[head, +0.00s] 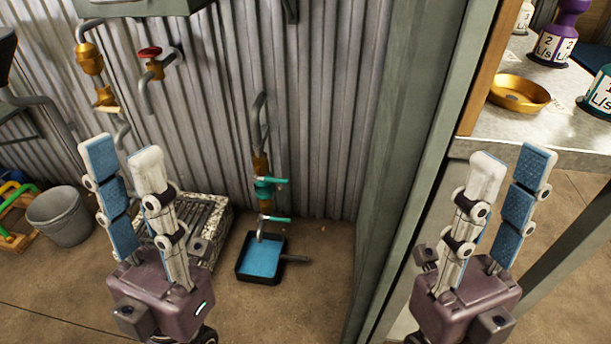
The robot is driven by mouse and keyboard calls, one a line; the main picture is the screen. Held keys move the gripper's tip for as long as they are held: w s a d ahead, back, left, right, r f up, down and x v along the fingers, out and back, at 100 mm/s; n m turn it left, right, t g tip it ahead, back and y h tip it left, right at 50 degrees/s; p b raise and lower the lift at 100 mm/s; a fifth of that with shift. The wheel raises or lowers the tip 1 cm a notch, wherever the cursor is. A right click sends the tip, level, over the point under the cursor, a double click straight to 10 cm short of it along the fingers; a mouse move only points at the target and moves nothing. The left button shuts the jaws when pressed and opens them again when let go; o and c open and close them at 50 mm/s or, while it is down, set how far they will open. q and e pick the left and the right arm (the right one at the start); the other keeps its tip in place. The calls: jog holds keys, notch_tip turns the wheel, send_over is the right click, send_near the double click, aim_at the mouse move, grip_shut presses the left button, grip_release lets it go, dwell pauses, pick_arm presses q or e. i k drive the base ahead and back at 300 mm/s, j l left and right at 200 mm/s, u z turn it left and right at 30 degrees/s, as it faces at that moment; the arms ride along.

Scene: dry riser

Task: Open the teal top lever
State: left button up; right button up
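The teal top lever (277,181) sticks out to the right from a teal valve body (263,189) on a vertical pipe against the corrugated wall. A second teal lever (277,219) sits lower on the same pipe, also pointing right. My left gripper (122,152) is open and empty, left of the pipe and nearer to me. My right gripper (510,165) is open and empty, in front of the post and counter at the right. Both are apart from the levers.
A blue-filled black tray (262,258) lies under the pipe. A grated block (205,215) stands behind my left gripper. A grey bucket (62,216) is at the left. A red-handled valve (150,54) is on the wall. A grey-green post (410,130) and a counter (480,125) bound the right.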

aim_at(276, 180)
jog(key=i+j+z, duration=0.1)
jog(key=j+z, duration=0.3)
jog(key=i+j+z, duration=0.1)
jog(key=j+z, duration=0.55)
jog(key=z, duration=0.15)
jog(key=i+j+z, duration=0.1)
jog(key=j, duration=0.5)
jog(key=i+j, duration=0.1)
jog(key=j, duration=0.45)
jog(key=z, duration=0.05)
